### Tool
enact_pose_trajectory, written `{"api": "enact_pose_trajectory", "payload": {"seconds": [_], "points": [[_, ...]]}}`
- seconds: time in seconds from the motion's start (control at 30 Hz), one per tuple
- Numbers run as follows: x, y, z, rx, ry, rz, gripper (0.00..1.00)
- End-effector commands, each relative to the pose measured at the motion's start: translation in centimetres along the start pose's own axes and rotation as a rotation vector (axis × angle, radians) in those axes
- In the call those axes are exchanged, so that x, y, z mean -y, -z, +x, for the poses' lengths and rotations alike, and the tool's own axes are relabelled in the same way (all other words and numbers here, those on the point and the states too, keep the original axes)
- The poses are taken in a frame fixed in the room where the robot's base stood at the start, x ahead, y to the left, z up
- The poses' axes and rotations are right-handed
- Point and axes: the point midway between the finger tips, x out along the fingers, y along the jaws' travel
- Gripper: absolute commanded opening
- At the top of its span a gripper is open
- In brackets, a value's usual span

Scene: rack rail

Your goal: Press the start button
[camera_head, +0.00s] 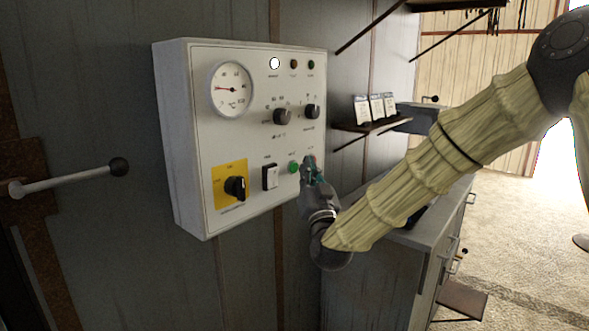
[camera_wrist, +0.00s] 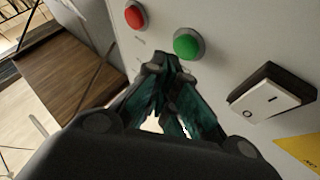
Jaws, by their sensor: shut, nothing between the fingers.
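The white control box (camera_head: 187,150) hangs on the dark wall. Its green button (camera_head: 293,167) sits low on the panel, right of the black-and-white rocker switch (camera_head: 270,177). My gripper (camera_head: 312,172) is in front of the panel just right of the green button, partly covering a red button (camera_head: 309,160). In the wrist view, the green button (camera_wrist: 188,43) is just beyond and slightly right of my gripper's fingertips (camera_wrist: 165,62), and the red button (camera_wrist: 135,16) is to the upper left. The fingers are shut and empty. I cannot tell whether they touch the panel.
A black rotary switch on a yellow plate (camera_head: 229,170) and two dark knobs (camera_head: 283,116) share the panel with a gauge (camera_head: 232,89). A lever handle (camera_head: 75,179) sticks out at left. A grey cabinet (camera_head: 372,285) stands below my arm; a shelf (camera_head: 372,126) is behind.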

Motion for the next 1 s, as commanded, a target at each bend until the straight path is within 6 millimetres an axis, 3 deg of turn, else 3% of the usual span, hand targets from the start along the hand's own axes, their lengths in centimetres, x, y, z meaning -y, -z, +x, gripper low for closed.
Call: {"api": "enact_pose_trajectory", "payload": {"seconds": [1.0], "points": [[0.54, -0.36, 0.49, 0.000, 0.000, 0.000, 0.00]]}}
